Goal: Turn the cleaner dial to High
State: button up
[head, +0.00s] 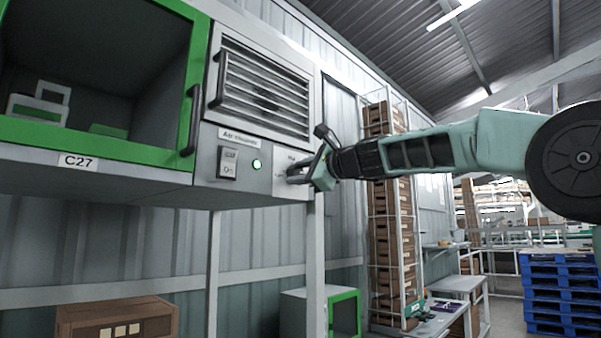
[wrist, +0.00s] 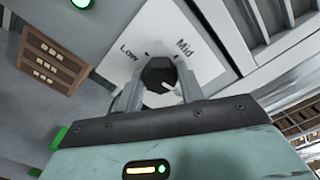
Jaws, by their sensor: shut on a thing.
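The cleaner dial (wrist: 157,71) is a dark, many-sided knob on a white label plate (wrist: 205,62), seen in the wrist view. The words Low and Mid are readable on the plate. Any High mark is hidden from view. A small pale mark shows on the knob's lower right, but I cannot tell which setting it marks. My gripper (head: 299,173) reaches in from the right to the front of the cleaner (head: 205,185). Its two fingers are shut on the dial from both sides. In the head view the fingers cover the dial.
A rocker switch (head: 228,164) and a lit green lamp (head: 257,164) sit left of the dial, below a louvred grille (head: 264,88). A green-framed cabinet (head: 100,150) marked C27 adjoins on the left. A tall rack of crates (head: 391,220) stands behind my gripper.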

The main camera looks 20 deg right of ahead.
jog(key=shift+f, duration=0.1)
jog(key=o, duration=1)
jog(key=b+v, duration=0.7)
jog(key=v, duration=1)
jog(key=shift+d, duration=0.15)
jog(key=shift+s, duration=0.1)
